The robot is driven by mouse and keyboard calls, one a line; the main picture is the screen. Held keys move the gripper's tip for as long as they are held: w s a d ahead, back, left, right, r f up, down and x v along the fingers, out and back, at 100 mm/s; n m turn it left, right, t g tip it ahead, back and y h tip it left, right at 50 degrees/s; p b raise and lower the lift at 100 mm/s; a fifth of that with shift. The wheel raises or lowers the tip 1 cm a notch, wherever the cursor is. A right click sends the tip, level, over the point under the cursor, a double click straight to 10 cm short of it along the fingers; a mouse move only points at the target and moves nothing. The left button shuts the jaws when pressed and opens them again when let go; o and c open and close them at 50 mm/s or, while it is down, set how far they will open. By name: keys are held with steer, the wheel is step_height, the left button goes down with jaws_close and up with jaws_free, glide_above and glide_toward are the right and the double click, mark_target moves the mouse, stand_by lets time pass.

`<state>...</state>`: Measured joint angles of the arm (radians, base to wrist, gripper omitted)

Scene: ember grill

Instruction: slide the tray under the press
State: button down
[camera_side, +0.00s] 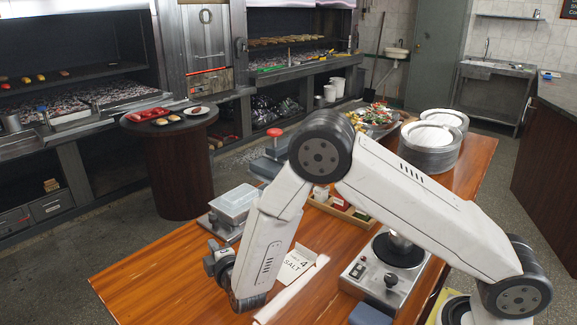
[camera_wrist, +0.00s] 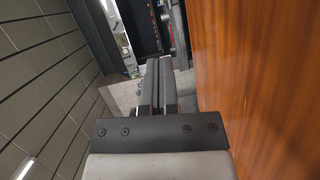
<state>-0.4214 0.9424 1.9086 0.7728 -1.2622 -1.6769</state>
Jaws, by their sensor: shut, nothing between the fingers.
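A grey press-like device (camera_side: 268,163) with a red ball knob stands at the back edge of the wooden table, partly hidden by my arm. A shallow wooden tray (camera_side: 349,216) with small red, white and green items lies right of my arm, its left part hidden. A clear-lidded box on a grey metal base (camera_side: 222,228) stands left of my arm; I cannot tell which of these is the task's tray. My gripper (camera_wrist: 158,65) is shut and empty in the wrist view, beside the tabletop, touching nothing visible. Its fingertips cannot be made out in the side view.
A salt card (camera_side: 297,262) and a pale strip lie right of my wrist. A round-topped appliance (camera_side: 385,272) stands at the front right. Stacked plates (camera_side: 430,147) and a food platter (camera_side: 375,117) are at the back. The table's left front (camera_side: 150,285) is clear.

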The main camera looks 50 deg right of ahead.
mark_target(213, 226)
steer(key=x, duration=0.6)
steer(key=shift+w+d+f, duration=0.1)
steer(key=shift+w+d, duration=0.3)
steer(key=shift+d, duration=0.2)
steer(key=shift+w+d+f, duration=0.15)
steer(key=shift+w+d, duration=0.2)
steer(key=shift+d, duration=0.3)
steer(key=shift+w+d+f, duration=0.1)
steer(key=shift+w+d, duration=0.2)
steer(key=shift+d, duration=0.3)
steer(key=shift+d, duration=0.15)
steer(key=d, duration=1.6)
steer(key=shift+d, duration=0.1)
